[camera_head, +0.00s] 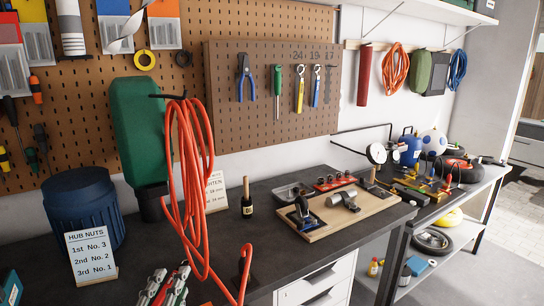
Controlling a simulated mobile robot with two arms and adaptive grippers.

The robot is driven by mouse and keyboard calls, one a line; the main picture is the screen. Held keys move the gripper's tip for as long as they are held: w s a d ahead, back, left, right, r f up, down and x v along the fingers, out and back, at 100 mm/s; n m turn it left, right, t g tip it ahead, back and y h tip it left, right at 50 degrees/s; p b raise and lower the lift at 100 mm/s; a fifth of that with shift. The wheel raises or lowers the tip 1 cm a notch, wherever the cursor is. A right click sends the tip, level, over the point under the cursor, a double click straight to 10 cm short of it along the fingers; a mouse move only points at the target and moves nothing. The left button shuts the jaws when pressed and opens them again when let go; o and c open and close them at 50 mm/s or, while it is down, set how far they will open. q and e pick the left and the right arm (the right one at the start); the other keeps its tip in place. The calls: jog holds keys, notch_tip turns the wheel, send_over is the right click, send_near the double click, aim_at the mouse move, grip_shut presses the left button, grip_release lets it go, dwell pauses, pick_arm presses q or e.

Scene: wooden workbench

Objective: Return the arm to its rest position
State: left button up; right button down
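My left gripper (165,288) shows only in part at the bottom edge, left of centre. Its two finger parts, silver and green with red bits, stand apart with a dark gap between them, and I see nothing held there. The rest of that arm is cut off by the frame. My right gripper is not in view.
An orange hose (188,160) hangs in long loops close by, down to the bench front. A HUB NUTS card (91,254), a blue bin (84,207), a dark bottle (247,199) and a wooden tray (322,233) stand on the dark bench (185,239). The bench middle is mostly clear.

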pick_arm(q)
jog(key=s+a+f+n+g+y, duration=0.1)
jog(key=s+f+n+g, duration=0.35)
jog(key=f, duration=0.35)
jog(key=s+a+f+n+g+y, duration=0.1)
jog(key=s+a+f+n+g, duration=0.2)
jog(key=s+f, duration=0.45)
jog(key=s+d+f+n+g+h, duration=0.25)
jog(key=s+f+n+g, duration=0.45)
jog(key=s+f, duration=0.45)
jog(key=s+f+g, duration=0.1)
jog(key=s+f, duration=0.1)
jog(key=f, duration=1)
jog(key=s+f, duration=0.2)
jog(key=f, duration=1.1)
jog(key=s+a+f+g+y, duration=0.1)
jog(key=s+a+f, duration=0.1)
jog(key=s+f, duration=1.3)
jog(key=shift+s+f+m, duration=0.3)
jog(key=shift+m, duration=0.15)
jog(key=shift+a, duration=0.1)
